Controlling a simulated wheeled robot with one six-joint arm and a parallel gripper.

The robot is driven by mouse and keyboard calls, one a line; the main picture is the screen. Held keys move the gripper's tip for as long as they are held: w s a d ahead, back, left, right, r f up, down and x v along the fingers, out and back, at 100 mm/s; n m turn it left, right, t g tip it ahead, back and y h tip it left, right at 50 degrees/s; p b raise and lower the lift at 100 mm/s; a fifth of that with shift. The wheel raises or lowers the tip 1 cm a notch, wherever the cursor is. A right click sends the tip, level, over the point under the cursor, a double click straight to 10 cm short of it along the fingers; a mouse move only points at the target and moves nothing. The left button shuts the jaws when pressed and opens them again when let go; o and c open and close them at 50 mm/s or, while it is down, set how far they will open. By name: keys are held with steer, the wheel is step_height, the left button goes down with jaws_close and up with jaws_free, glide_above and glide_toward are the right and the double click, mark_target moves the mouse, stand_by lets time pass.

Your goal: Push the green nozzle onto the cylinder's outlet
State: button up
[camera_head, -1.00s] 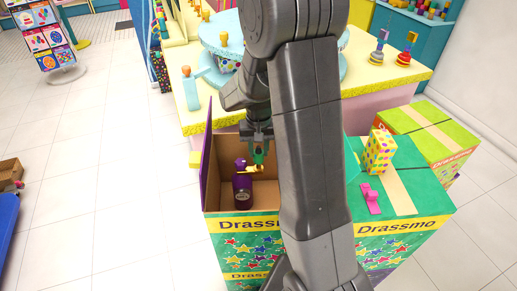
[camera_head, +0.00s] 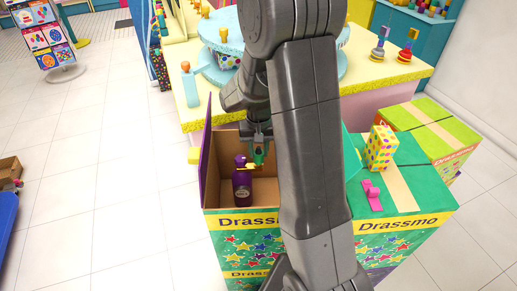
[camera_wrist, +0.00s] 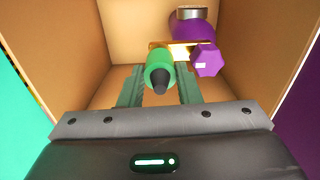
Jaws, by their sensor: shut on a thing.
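The purple cylinder (camera_head: 242,188) stands upright in an open cardboard box, and its top shows in the wrist view (camera_wrist: 190,27). It has a purple valve knob (camera_wrist: 207,60) and a brass outlet (camera_wrist: 177,48) at its top. My gripper (camera_wrist: 160,88) is shut on the green nozzle (camera_wrist: 159,68), which has a dark tip. The nozzle overlaps the left end of the outlet in the wrist view; I cannot tell whether they touch.
The box walls (camera_wrist: 85,45) rise close around the cylinder and my gripper. A closed green box (camera_head: 428,180) stands at the right, bearing a dotted yellow package (camera_head: 381,148) and a pink item (camera_head: 371,195). A yellow-topped display table (camera_head: 400,80) is behind.

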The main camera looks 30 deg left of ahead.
steer(key=shift+f+b, duration=0.65)
steer(key=shift+f, duration=0.25)
steer(key=o, duration=1.1)
steer(key=shift+r+p, duration=2.95)
steer(key=shift+r, duration=1.15)
steer(key=shift+f, duration=0.15)
steer(key=shift+f+b, duration=2.5)
steer(key=shift+f, duration=0.9)
